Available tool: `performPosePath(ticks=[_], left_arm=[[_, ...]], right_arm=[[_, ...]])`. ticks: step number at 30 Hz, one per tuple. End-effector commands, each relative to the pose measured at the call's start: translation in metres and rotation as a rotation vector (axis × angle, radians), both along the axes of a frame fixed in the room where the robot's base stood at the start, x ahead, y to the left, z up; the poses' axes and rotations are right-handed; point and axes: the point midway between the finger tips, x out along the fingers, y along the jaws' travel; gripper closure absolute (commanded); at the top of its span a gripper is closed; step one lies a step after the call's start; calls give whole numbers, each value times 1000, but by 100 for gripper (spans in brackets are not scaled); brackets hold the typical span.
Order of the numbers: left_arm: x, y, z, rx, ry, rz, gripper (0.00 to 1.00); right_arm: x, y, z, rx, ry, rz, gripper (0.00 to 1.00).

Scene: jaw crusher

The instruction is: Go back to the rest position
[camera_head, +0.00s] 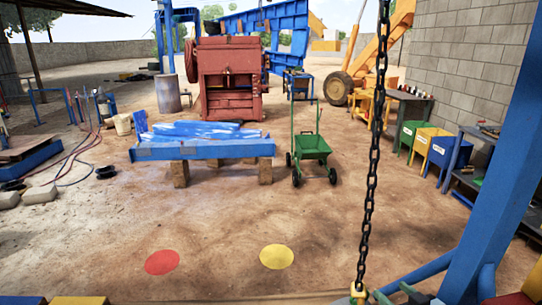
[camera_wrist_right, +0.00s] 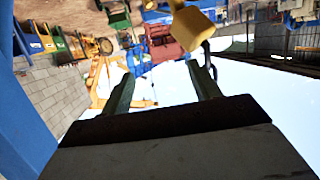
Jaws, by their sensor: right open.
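My right gripper (camera_head: 394,294) is at the bottom right edge of the head view, just right of the lower end of a hanging chain (camera_head: 371,160). In the right wrist view its two green fingers (camera_wrist_right: 160,82) stand apart with nothing between them. A yellow hook block (camera_wrist_right: 192,27) hangs close beyond the fingertips in that view; it also shows at the chain's end in the head view (camera_head: 358,291). I cannot tell if the fingers touch it. My left gripper is not in view.
A blue post (camera_head: 505,160) stands close on the right. A blue workpiece on blocks (camera_head: 205,149), a green cart (camera_head: 312,146) and a red jaw crusher (camera_head: 229,80) stand ahead. Red (camera_head: 162,262) and yellow (camera_head: 276,257) discs mark the open dirt floor. Coloured bins (camera_head: 447,152) line the wall.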

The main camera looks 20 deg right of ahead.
Motion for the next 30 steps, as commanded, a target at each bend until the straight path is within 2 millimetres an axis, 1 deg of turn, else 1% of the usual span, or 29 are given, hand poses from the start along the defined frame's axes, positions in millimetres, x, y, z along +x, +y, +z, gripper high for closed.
performPosePath(ticks=[2, 5, 8, 9, 11, 12, 14, 15, 18, 21, 24, 30], left_arm=[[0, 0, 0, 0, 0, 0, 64], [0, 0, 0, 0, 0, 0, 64], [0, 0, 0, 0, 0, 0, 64], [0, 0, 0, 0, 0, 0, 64], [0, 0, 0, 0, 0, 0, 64], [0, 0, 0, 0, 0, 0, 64], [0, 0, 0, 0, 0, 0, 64], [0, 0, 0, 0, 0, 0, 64], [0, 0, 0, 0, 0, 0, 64], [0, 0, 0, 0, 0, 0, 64], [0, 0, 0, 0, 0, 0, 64], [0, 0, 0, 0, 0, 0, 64]], right_arm=[[-1, 4, -2, 1, 11, 1, 38], [-6, 20, -11, 1, 61, 6, 38], [-18, 51, -25, -5, 166, 17, 38], [-26, 67, -31, -10, 220, 26, 38], [-39, 92, -38, -19, 307, 40, 38], [-49, 108, -42, -25, 366, 49, 38], [-64, 131, -44, -36, 449, 66, 38], [-75, 145, -44, -42, 504, 77, 38], [-100, 173, -41, -58, 622, 104, 38], [-121, 191, -36, -67, 712, 126, 38], [-138, 206, -30, -73, 784, 145, 38], [-168, 227, -15, -76, 898, 178, 38]])
